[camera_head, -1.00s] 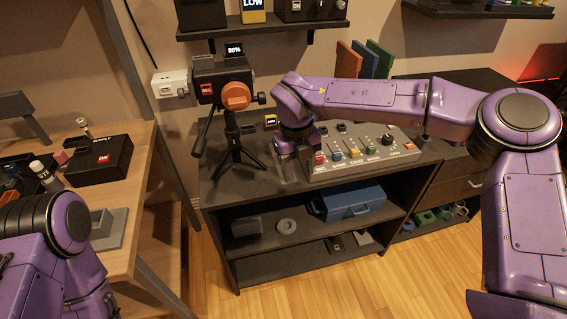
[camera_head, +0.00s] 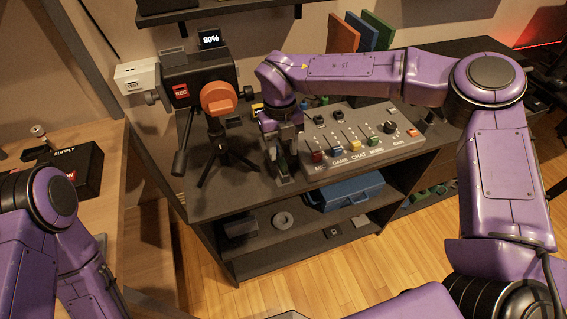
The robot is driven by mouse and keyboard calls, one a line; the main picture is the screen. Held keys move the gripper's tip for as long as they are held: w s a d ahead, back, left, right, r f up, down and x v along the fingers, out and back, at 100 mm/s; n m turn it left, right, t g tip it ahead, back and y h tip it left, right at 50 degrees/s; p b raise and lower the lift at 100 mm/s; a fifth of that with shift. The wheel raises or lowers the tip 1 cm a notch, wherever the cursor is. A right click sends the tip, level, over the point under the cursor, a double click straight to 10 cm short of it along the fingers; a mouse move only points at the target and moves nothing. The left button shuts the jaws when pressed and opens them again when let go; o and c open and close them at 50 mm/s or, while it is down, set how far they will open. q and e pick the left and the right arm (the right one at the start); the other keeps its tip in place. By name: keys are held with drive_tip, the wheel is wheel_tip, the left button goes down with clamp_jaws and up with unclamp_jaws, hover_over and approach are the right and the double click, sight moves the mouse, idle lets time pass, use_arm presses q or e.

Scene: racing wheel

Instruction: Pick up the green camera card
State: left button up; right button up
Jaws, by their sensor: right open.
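My right gripper (camera_head: 283,171) points down over the dark shelf top, between the camera tripod and the mixer panel, and its jaws are open. A small greenish patch (camera_head: 283,163) shows between its fingers; it may be the green camera card, but the fingers hide most of it and I cannot tell whether they touch it. A yellow card-like piece (camera_head: 257,108) shows behind the gripper, partly hidden by the wrist. My left arm shows at the lower left, but its gripper is outside the picture.
The camera (camera_head: 198,84) on its black tripod (camera_head: 217,150) stands close left of the gripper. The mixer panel (camera_head: 350,143) with coloured sliders lies close to its right. A blue case (camera_head: 345,190) is on the shelf below. A black supply box (camera_head: 72,168) sits on the wooden table.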

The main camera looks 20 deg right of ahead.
sight(283, 161)
wheel_tip(283, 161, down, 6)
drive_tip(key=shift+d+r+p, duration=0.1)
drive_tip(key=shift+r+p, duration=0.05)
drive_tip(key=shift+p, duration=0.55)
clamp_jaws()
